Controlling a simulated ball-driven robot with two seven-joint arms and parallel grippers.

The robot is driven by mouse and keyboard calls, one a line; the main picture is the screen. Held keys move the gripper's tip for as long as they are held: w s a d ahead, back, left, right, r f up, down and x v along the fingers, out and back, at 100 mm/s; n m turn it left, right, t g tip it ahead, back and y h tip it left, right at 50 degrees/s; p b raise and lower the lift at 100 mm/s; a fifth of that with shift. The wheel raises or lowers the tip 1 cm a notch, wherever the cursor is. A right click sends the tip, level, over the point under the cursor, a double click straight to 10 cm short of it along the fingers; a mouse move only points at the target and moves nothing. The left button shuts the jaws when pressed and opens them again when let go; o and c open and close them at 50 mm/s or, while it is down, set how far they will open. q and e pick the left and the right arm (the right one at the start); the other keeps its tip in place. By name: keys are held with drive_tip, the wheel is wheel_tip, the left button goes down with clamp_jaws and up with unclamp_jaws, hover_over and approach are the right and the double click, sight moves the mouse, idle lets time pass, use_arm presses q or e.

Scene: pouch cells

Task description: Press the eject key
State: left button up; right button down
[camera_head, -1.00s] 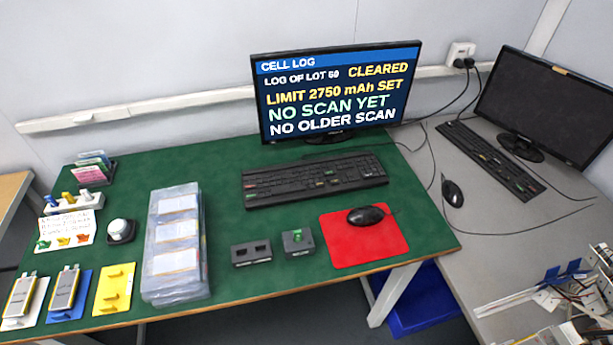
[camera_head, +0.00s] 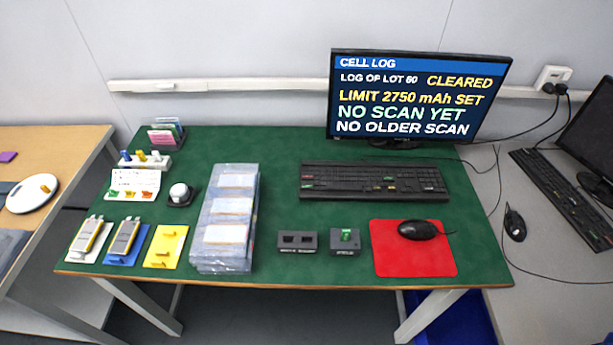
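I cannot read any label that marks the eject key. A small dark box with a raised green key (camera_head: 345,238) on top stands near the front edge of the green table, left of the red mat. Next to it on its left is a dark block with two openings (camera_head: 297,242); its front lettering is too small to read. A black keyboard (camera_head: 372,182) with a few coloured keys lies behind them. The monitor (camera_head: 418,98) reads "CELL LOG", "CLEARED", "LIMIT 2750 mAh SET", "NO SCAN YET" and "NO OLDER SCAN". Neither gripper is in view.
A black mouse sits on the red mat (camera_head: 412,262). A clear tray stack (camera_head: 228,218) stands left of the blocks. Pouch cells lie on white and blue pads; a yellow pad (camera_head: 166,246) holds none. A white round knob (camera_head: 180,194) stands behind them. Green table (camera_head: 270,270) is bare in front.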

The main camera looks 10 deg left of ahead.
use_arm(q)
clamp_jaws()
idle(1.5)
